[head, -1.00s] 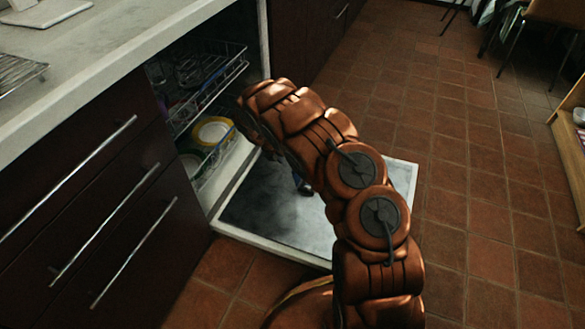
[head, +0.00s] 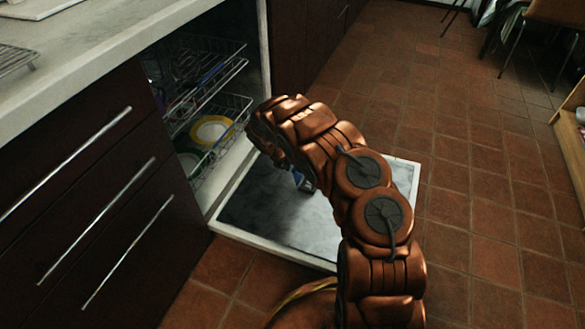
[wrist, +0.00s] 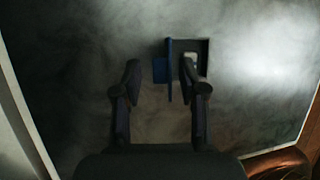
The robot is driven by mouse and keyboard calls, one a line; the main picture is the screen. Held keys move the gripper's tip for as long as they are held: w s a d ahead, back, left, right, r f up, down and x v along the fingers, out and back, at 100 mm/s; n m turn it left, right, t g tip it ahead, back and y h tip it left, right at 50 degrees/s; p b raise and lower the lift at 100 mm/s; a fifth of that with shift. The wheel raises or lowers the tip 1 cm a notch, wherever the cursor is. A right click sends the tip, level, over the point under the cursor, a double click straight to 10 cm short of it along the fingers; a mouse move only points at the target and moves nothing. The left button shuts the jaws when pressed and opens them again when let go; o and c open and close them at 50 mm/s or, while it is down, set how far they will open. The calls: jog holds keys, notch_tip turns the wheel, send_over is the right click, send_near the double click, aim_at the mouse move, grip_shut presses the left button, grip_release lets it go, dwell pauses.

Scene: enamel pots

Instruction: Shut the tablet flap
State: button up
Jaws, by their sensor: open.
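The tablet flap (wrist: 168,72) is a blue plate on the inner face of the lowered dishwasher door, standing open and seen nearly edge-on in the wrist view. Right beside it is the dark square tablet compartment (wrist: 204,48), with a small pale piece in it, partly behind a finger. My gripper (wrist: 160,68) is open and empty, one finger on each side of the flap in the picture; I cannot tell whether either touches it. In the head view, my arm hides most of this area; a small blue patch (head: 304,182) shows below it.
The dishwasher door (head: 262,215) lies open, low above the tiled floor. Racks with dishes, including a yellow-rimmed plate (head: 212,129), stand inside the dishwasher. Drawers with long handles (head: 80,200) are at the left under the counter (head: 85,50).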

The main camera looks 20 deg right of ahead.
grip_shut()
